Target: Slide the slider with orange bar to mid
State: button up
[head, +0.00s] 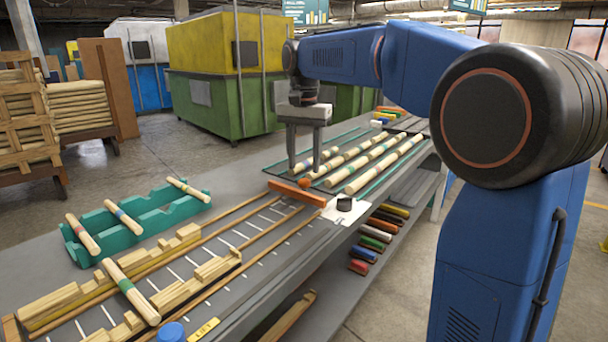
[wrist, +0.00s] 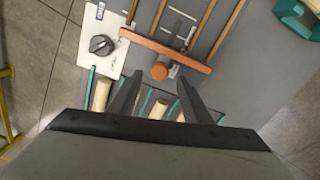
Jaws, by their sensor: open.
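The orange bar (head: 297,192) lies across the far end of a long grey lane with wooden rails and white cross marks. A round orange knob (head: 304,182) sits at its middle, on the far side. In the wrist view the bar (wrist: 185,55) and knob (wrist: 159,71) show clearly. My gripper (head: 304,172) is open, fingers pointing down, around or just above the knob. In the wrist view my gripper (wrist: 159,74) has the knob between its fingertips in the picture. I cannot tell whether they touch it. No readable "mid" label shows.
A black dial (head: 344,204) on a white plate sits right of the bar. Striped rods (head: 384,165) lie beyond it. A teal rack (head: 140,222) with rods stands left of the lane. Wooden blocks and a rod (head: 131,291) occupy the near lane. Grey table is bare between.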

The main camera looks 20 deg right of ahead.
aim_at(304, 180)
jog(key=shift+f, duration=2.15)
